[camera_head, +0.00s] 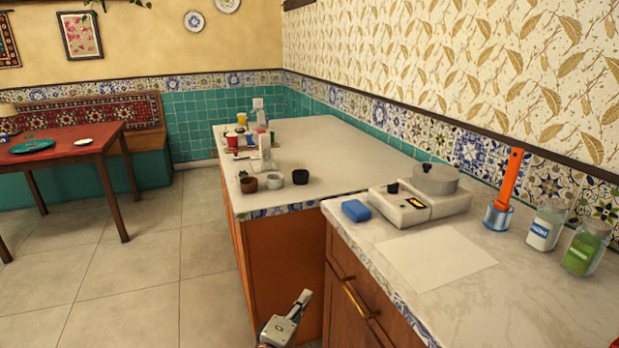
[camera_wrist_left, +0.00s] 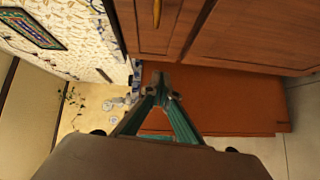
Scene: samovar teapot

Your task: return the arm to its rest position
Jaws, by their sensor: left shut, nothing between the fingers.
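My left gripper (camera_head: 301,302) shows at the bottom of the head view, in front of the wooden cabinet side and below the counter top. In the left wrist view the left gripper (camera_wrist_left: 158,85) has its fingertips together, with nothing between them. The brown cabinet panel (camera_wrist_left: 215,100) lies beyond the fingertips there. My right gripper is in neither view.
The far counter (camera_head: 340,150) holds cups and bottles. A red table (camera_head: 75,150) stands left. Open tiled floor (camera_head: 160,260) lies between.

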